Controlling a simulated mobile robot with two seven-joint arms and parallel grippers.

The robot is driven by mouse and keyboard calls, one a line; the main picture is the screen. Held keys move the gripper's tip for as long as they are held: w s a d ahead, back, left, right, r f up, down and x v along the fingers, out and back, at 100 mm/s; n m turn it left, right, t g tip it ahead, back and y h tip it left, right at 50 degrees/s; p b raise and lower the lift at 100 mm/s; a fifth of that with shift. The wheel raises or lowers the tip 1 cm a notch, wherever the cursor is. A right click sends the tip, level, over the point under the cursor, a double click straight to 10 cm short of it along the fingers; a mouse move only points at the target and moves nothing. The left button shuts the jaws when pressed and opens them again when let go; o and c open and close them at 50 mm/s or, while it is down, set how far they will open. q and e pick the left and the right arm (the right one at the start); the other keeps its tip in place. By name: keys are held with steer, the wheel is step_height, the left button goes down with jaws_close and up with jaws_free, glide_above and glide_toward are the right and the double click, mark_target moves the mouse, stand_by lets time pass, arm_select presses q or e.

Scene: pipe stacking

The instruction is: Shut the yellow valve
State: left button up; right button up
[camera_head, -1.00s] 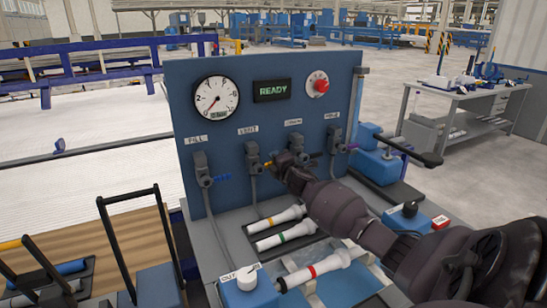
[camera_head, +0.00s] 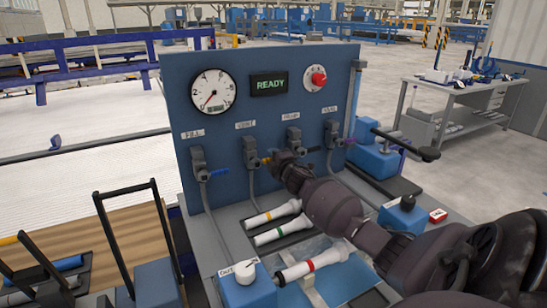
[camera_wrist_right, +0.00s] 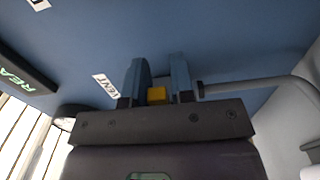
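The blue panel (camera_head: 232,125) carries a row of grey valves. The valve under the VENT label (camera_head: 250,150) has a small yellow handle (camera_head: 266,160), mostly covered by my right gripper (camera_head: 273,160) in the head view. In the right wrist view, the yellow handle (camera_wrist_right: 157,94) sits between the two blue-grey fingers of the right gripper (camera_wrist_right: 159,82). The fingers are close on both sides of it and look shut on it. The valve body is hidden in that view. My left gripper is not in view.
The FILL valve (camera_head: 198,160) with a blue handle is to the left. A valve with a purple handle (camera_head: 333,135) is to the right. A gauge (camera_head: 213,90), a READY display (camera_head: 269,85) and a red knob (camera_head: 318,78) are above. White pipes (camera_head: 312,262) lie below.

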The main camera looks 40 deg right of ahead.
steer(key=o, duration=0.3)
steer(key=shift+s, duration=0.1)
steer(key=shift+s+a, duration=0.2)
steer(key=shift+s, duration=0.3)
steer(key=p+v, duration=0.1)
steer(key=v, duration=0.8)
steer(key=shift+s, duration=0.3)
